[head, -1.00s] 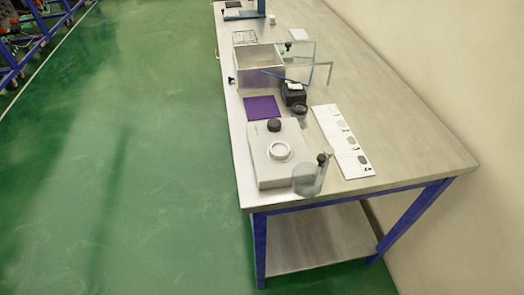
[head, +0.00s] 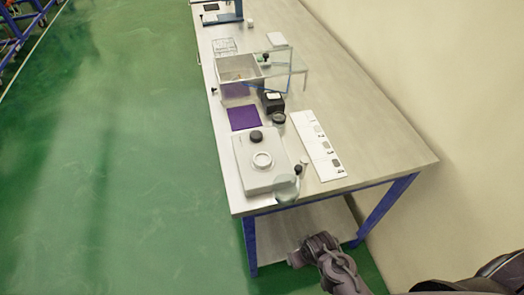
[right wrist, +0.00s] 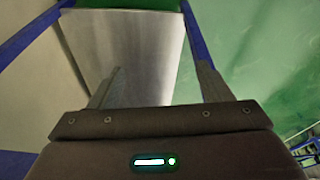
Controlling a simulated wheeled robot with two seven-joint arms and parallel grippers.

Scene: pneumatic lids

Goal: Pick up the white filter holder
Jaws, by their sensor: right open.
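A white ring-shaped part (head: 262,160), which looks like the white filter holder, sits on top of the pale grey box (head: 252,178) at the near end of the bench in the head view. Nothing touches it from above. My right gripper (right wrist: 158,88) is open in the right wrist view, with nothing between its two fingers. Below it are the bench's blue frame and a grey shelf (right wrist: 135,50). My right arm shows at the lower right of the head view, in front of the bench and well apart from the ring. My left gripper is in no view.
A black knob (head: 256,136) stands on the box beside the ring. A clear vessel with a black knob (head: 287,190) is at its near corner. A white numbered strip (head: 318,147), purple mat (head: 244,117) and black device (head: 272,102) lie around. The bench's right side (head: 370,140) is clear.

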